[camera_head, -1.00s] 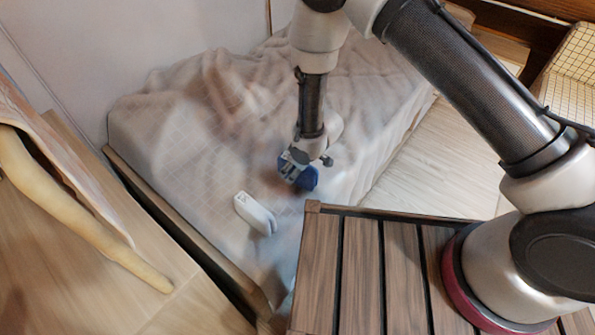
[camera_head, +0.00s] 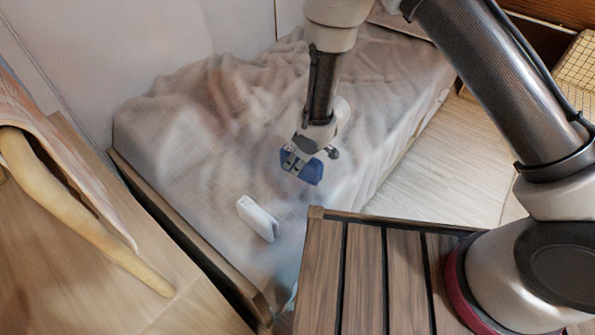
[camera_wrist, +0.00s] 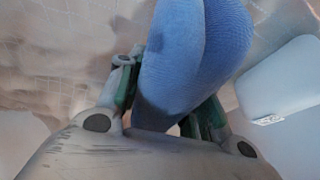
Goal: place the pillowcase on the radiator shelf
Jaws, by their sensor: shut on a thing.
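A blue folded cloth, which I take to be the pillowcase (camera_head: 315,173), is between the fingers of my gripper (camera_head: 295,163). My gripper is shut on it, above the near part of the bed. In the wrist view the cloth (camera_wrist: 195,55) bulges out beyond the fingertips, with a ribbed, two-lobed surface. The fingers of my gripper (camera_wrist: 165,105) press it from both sides, and their tips are partly hidden. I cannot make out the radiator shelf in either view.
A bed (camera_head: 190,140) with a rumpled pale cover fills the middle. A white rounded object (camera_head: 257,218) lies on it, left of and nearer than my gripper. A wooden bed edge (camera_head: 185,235) runs at left. Pale floor (camera_head: 450,165) is open at right, near a woven basket (camera_head: 580,62).

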